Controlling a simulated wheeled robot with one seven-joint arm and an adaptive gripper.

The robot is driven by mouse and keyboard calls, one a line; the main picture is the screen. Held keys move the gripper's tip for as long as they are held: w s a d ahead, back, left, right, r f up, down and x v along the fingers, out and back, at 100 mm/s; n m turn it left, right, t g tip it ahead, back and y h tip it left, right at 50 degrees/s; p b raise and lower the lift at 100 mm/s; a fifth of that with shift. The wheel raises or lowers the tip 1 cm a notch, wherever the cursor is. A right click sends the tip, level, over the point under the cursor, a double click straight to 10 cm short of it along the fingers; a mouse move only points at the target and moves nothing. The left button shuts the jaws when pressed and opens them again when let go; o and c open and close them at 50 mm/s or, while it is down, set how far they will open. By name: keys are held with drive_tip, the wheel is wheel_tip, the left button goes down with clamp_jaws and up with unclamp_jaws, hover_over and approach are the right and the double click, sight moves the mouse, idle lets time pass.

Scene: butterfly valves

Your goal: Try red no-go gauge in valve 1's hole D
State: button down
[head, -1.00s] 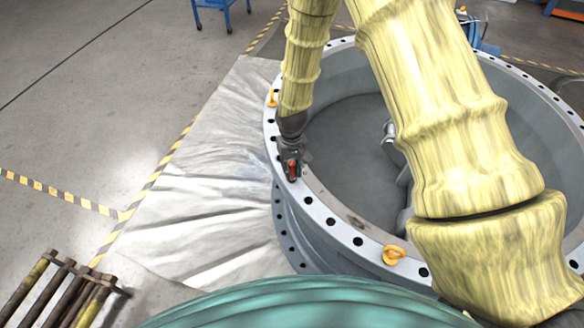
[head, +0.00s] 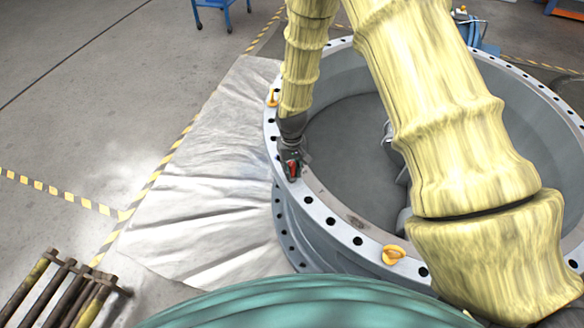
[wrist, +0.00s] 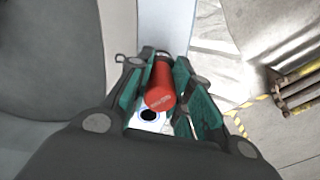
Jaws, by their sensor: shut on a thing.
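The red no-go gauge (wrist: 160,86) is between the green-padded fingers of my gripper (wrist: 165,95) in the wrist view. My gripper is shut on it. In the head view the red gauge (head: 293,169) shows in my gripper (head: 291,165), over the near-left rim of the large grey valve (head: 312,203). In the wrist view a dark hole with a blue ring around it (wrist: 149,115) lies on the rim just below the gauge's red end. The gauge's far end is hidden, so I cannot tell whether it is in a hole. No hole letter is readable.
Yellow lifting eyes (head: 393,255) stand on the valve's rim, which has several dark holes. A crumpled grey sheet (head: 200,200) lies on the floor left of the valve. A rack of bars (head: 62,290) stands at lower left.

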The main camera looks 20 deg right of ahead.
drive_tip(key=shift+f, duration=0.35)
idle(0.7)
drive_tip(key=shift+r, duration=0.15)
idle(0.5)
drive_tip(key=shift+r+p, duration=2.25)
drive_tip(key=shift+r, duration=0.95)
drive_tip(key=shift+f, duration=0.2)
drive_tip(key=shift+f+b, duration=1.25)
drive_tip(key=shift+f, duration=1.1)
drive_tip(key=shift+f, duration=1.05)
